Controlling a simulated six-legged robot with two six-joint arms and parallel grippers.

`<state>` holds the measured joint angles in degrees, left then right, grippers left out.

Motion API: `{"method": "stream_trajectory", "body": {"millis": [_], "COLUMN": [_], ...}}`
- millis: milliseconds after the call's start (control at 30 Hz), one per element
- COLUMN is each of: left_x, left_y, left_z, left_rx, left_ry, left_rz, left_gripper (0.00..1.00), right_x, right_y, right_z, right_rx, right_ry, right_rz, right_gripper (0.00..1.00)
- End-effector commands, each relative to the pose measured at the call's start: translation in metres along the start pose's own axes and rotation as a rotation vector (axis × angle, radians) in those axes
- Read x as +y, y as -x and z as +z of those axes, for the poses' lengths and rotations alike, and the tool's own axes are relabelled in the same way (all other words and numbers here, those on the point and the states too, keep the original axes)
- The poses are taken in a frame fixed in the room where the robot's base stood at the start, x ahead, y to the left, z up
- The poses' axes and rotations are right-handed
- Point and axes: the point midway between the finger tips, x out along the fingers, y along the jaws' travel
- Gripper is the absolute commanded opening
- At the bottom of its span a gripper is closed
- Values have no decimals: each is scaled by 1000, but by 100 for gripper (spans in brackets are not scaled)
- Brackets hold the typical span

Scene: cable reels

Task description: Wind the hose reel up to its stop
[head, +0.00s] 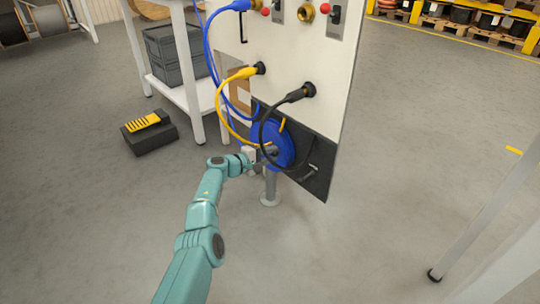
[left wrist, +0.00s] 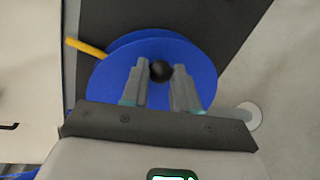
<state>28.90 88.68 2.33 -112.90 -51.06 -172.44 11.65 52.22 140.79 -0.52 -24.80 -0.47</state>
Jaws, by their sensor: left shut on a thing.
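The blue hose reel (head: 285,146) is at the lower part of the white upright panel, in front of its dark lower section. In the left wrist view the reel (left wrist: 112,78) is a blue disc with a second disc behind it. A round black knob (left wrist: 160,71) stands on its face. My left gripper (head: 268,154) reaches the reel's face from the left; in the left wrist view its two fingers (left wrist: 160,82) are shut on the knob from both sides. A yellow piece (left wrist: 86,48) sticks out at the reel's upper left. My right gripper is out of view.
Blue, yellow and black cables (head: 263,125) hang from the panel (head: 305,60) close to the reel. A grey post (head: 270,188) stands below it. A white shelf with grey crates (head: 172,52) and a dark box (head: 148,134) are left. Floor right of the panel is open.

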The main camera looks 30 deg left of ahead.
Motion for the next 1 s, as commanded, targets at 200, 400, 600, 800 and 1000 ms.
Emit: {"method": "stream_trajectory", "body": {"millis": [200,400,600,800,1000], "left_x": [3,3,2,2,2], "left_y": [3,2,1,0,-1], "left_z": [-6,-4,-2,-2,-1], "left_rx": [18,14,9,7,5], "left_ry": [-4,-3,-2,-1,-2], "left_rz": [6,5,4,3,3], "left_gripper": [0,54,54,54,54], "right_x": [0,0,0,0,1], "right_y": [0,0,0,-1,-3], "right_z": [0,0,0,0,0], "right_rx": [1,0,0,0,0], "right_ry": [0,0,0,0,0], "right_rz": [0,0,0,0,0], "right_gripper": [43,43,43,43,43]}}
